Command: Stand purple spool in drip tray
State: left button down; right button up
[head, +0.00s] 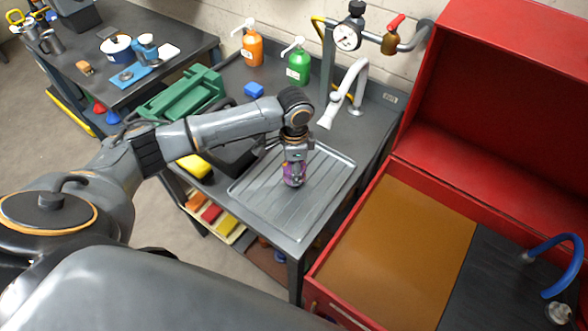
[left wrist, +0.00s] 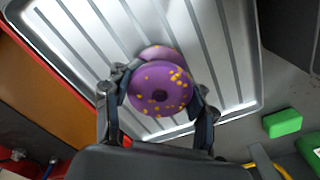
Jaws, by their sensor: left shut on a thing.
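The purple spool (head: 294,174) with yellow spots is in my left gripper (head: 293,160), over the middle of the ridged metal drip tray (head: 325,195). In the left wrist view the spool (left wrist: 160,90) shows its round flange end-on between the two fingers of my left gripper (left wrist: 160,98), which is shut on it. A second flange shows just beyond the first, against the tray (left wrist: 215,45). The spool looks upright in the head view. I cannot tell whether its lower end touches the tray. My right gripper is not in view.
A metal tap (head: 345,92) stands behind the tray, with green (head: 298,66) and orange (head: 252,48) pump bottles and a blue block (head: 254,90) nearby. A red open case (head: 390,225) borders the right side. The tray around the spool is clear.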

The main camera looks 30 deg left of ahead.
pick_arm(q)
jog(key=shift+f, duration=0.5)
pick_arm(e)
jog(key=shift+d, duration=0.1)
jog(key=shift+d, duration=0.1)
pick_arm(q)
jog(key=shift+c, duration=2.3)
grip_release()
jog(key=shift+f, duration=0.15)
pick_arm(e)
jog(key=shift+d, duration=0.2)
pick_arm(q)
notch_tip(320, 180, up, 11)
jog(key=shift+r+b, duration=0.2)
jog(key=shift+b, duration=0.65)
jog(key=shift+r, duration=0.45)
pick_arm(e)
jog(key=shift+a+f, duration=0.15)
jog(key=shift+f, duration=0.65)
